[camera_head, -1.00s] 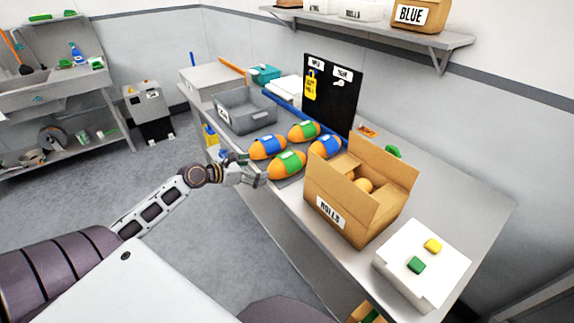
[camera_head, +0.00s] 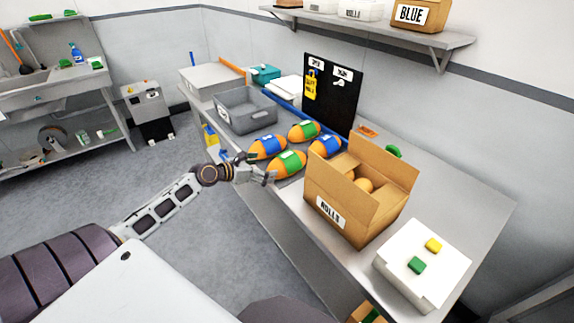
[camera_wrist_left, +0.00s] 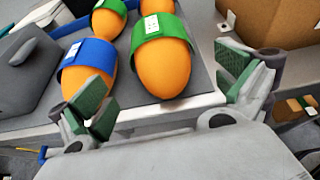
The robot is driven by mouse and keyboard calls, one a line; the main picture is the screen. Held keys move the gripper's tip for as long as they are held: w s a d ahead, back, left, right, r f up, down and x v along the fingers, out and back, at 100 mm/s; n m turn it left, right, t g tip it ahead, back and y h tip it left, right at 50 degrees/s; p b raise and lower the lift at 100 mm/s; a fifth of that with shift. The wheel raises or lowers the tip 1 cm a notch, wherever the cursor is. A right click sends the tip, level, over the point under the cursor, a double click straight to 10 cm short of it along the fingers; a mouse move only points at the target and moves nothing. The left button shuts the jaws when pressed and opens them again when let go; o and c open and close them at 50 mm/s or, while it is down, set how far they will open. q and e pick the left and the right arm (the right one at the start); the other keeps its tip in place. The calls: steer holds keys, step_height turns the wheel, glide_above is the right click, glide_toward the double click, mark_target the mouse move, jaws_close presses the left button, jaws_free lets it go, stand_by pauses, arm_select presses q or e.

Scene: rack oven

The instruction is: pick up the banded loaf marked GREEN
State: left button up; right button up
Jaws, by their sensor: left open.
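Several orange loaves with coloured bands lie on the steel table. The nearest green-banded loaf (camera_head: 288,164) shows large in the left wrist view (camera_wrist_left: 163,72), with a white label on its band. A second green-banded loaf (camera_head: 304,131) lies farther back. A blue-banded loaf (camera_head: 267,147) is left of the near green one, and another blue-banded loaf (camera_head: 325,146) is to its right. My left gripper (camera_head: 262,168) is open and empty at the table's front edge. In the left wrist view its fingers (camera_wrist_left: 170,100) stand apart, either side of the near green-banded loaf's end. My right gripper is not visible.
An open cardboard box (camera_head: 350,215) marked ROLLS stands right of the loaves. A grey bin (camera_head: 245,124) stands to their left. A black board (camera_head: 345,91) rises behind. A white box (camera_head: 400,277) with green and yellow blocks is at the table's near end.

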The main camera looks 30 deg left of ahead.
mark_target(272, 166)
arm_select(q)
steer(key=shift+w+d+f, duration=0.2)
steer(key=shift+w, duration=0.35)
steer(key=shift+x, duration=1.7)
steer(key=shift+w+f, duration=0.1)
steer(key=shift+w, duration=0.1)
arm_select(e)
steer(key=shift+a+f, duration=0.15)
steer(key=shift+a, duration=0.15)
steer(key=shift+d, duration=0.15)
arm_select(q)
steer(key=shift+w+d, duration=0.1)
steer(key=shift+d, duration=0.05)
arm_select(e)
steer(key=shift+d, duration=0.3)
arm_select(q)
steer(key=shift+x, duration=1.4)
steer(key=shift+b+x, duration=0.35)
steer(key=shift+x, duration=0.7)
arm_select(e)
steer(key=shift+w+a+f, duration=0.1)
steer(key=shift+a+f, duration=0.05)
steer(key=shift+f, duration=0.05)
